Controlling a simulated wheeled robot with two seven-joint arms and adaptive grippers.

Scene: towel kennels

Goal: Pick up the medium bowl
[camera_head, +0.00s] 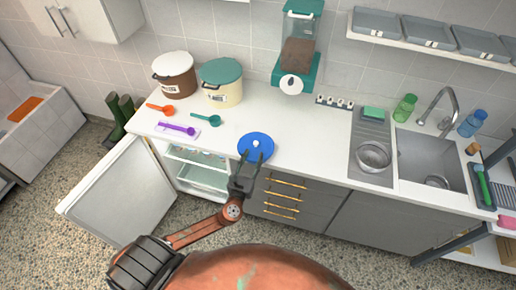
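A round steel bowl (373,155) sits on the ribbed drainboard left of the sink. A smaller steel bowl (437,182) seems to lie in the sink basin; I cannot tell for sure which one is the medium bowl. A small white bowl (291,85) stands under the food dispenser. My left gripper (254,155) is over the counter's front edge, its two fingers parted at the near side of a blue round lid-like disc (256,142). It appears to hold nothing and is well left of the steel bowls. My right gripper is out of view.
The white counter (325,140) is clear between the blue disc and the drainboard. Two lidded bins (222,88) and coloured scoops (206,119) are at left. A low cabinet door (115,195) stands open. A tall faucet (447,105) and bottles (405,108) stand behind the sink (425,150).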

